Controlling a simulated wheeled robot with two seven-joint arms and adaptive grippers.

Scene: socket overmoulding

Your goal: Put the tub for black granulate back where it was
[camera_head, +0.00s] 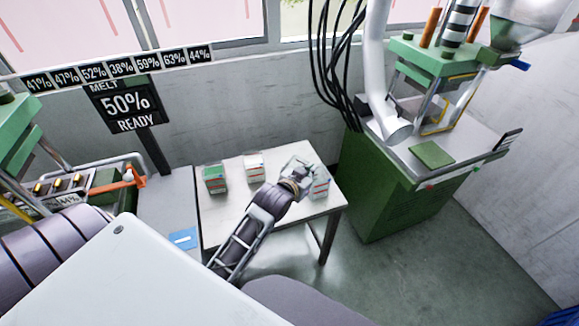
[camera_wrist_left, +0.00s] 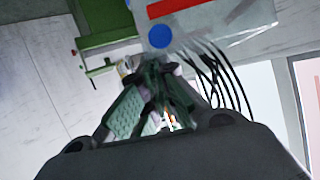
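My left gripper (camera_head: 302,170) is over the right part of the pale table, its fingers drawn together at a small tub (camera_head: 319,187) with a pale body and a red stripe. In the left wrist view the tub (camera_wrist_left: 205,22) fills the top, tilted, with a red stripe and a blue dot. The fingertips (camera_wrist_left: 150,66) close at its lower left edge; the exact grip point is partly hidden. I cannot see what is inside it, or whether its base touches the table. My right gripper is out of view.
A tub with green (camera_head: 214,180) and a white tub (camera_head: 254,167) stand on the table (camera_head: 228,222) to the left. The green machine cabinet (camera_head: 395,195) stands right of the table. Black cables (camera_head: 335,60) hang behind. A blue sheet (camera_head: 183,238) lies left of the table.

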